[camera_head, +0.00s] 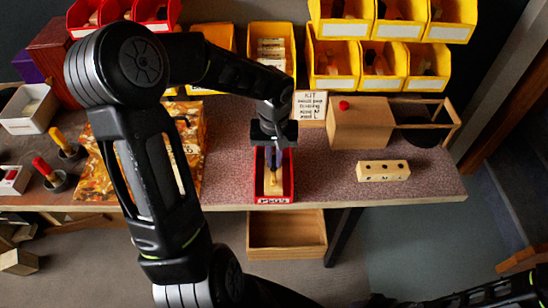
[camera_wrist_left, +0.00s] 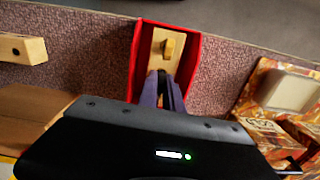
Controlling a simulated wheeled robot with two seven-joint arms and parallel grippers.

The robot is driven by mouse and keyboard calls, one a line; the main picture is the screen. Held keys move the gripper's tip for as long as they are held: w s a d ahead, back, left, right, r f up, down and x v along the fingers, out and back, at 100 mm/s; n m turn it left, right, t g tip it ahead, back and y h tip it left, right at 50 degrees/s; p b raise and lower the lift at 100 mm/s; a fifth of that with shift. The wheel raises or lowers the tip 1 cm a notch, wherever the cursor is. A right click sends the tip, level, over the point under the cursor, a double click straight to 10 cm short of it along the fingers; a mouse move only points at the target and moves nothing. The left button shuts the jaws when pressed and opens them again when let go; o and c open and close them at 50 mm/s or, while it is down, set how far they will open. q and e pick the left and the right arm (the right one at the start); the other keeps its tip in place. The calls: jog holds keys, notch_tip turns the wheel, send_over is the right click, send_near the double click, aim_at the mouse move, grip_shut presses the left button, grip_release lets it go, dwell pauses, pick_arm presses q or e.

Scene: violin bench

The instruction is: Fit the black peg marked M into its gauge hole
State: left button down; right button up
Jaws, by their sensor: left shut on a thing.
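My left gripper (camera_head: 273,158) points down into the red bin (camera_head: 291,182) at the front of the bench. Its bluish fingers also show in the left wrist view (camera_wrist_left: 164,88), close together on a small dark piece, which looks like the black peg; no M can be read on it. A pale wooden piece with a small raised block (camera_wrist_left: 168,48) lies in the bin beyond the fingertips. The pale wooden gauge block (camera_head: 383,171) with several dark holes stands to the right on the bench, apart from the gripper; its end shows in the left wrist view (camera_wrist_left: 22,48).
A wooden box (camera_head: 360,123) with a red knob and an open frame stands behind the gauge block. A kit card (camera_head: 310,107) stands behind the gripper. A patterned box (camera_head: 190,150) is left of the bin. Yellow bins (camera_head: 335,65) line the back. Bench between bin and gauge block is clear.

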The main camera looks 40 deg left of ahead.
aim_at(274, 157)
pick_arm(q)
jog(key=shift+r, duration=0.15)
jog(key=shift+r+p, duration=1.05)
jog(key=shift+r, duration=0.6)
notch_tip(274, 157, up, 7)
jog(key=p, duration=0.4)
jog(key=shift+p, duration=0.3)
jog(key=shift+d+f, duration=0.1)
jog(key=shift+d, duration=0.05)
